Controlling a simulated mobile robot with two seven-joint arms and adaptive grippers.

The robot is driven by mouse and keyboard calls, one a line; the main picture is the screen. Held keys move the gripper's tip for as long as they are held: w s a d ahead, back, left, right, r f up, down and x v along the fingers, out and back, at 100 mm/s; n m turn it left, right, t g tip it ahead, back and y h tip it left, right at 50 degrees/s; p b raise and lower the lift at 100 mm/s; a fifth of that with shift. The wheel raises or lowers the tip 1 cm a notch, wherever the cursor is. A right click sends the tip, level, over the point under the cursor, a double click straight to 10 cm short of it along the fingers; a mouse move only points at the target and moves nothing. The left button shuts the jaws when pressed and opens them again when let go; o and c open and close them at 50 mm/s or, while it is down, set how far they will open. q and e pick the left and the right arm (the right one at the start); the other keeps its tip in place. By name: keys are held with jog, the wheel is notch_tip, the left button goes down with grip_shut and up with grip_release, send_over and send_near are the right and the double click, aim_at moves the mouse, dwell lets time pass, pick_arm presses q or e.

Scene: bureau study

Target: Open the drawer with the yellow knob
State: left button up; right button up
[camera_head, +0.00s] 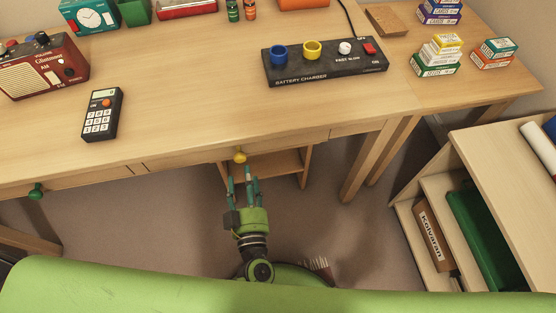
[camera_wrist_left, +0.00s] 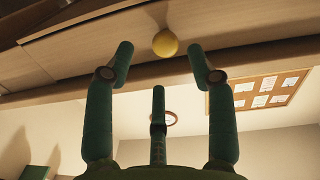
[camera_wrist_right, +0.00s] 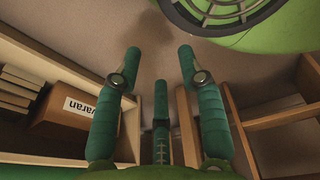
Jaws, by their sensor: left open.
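The yellow knob (camera_head: 239,157) sits on the front of a wooden drawer (camera_head: 285,145) under the desk's front edge. The drawer looks closed. My left gripper (camera_head: 244,174) is open just in front of the knob, fingers pointing at it. In the left wrist view the yellow knob (camera_wrist_left: 165,43) shows between and slightly beyond the spread fingertips of the left gripper (camera_wrist_left: 160,51), with no visible contact. My right gripper (camera_wrist_right: 159,53) shows only in its own wrist view, open and empty.
A green knob (camera_head: 36,190) marks another drawer at the left. A calculator (camera_head: 102,114), radio (camera_head: 42,66) and battery charger (camera_head: 325,62) stand on the desk (camera_head: 200,80). A shelf unit (camera_head: 500,150) stands at the right. The floor before the desk is clear.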

aim_at(239, 161)
pick_arm(q)
jog(key=shift+w+r+n+y, duration=0.15)
jog(key=shift+n+y, duration=0.15)
jog(key=shift+y, duration=0.2)
jog(key=shift+w+r, duration=0.2)
jog(key=x, duration=0.5)
jog(key=shift+a, duration=0.3)
jog(key=shift+w+a, duration=0.1)
jog(key=shift+w, duration=0.5)
jog(key=c, duration=1.1)
grip_shut()
pick_arm(e)
jog(key=shift+s+a+f, duration=0.2)
jog(key=shift+s+a, duration=0.15)
jog(key=shift+a, duration=0.15)
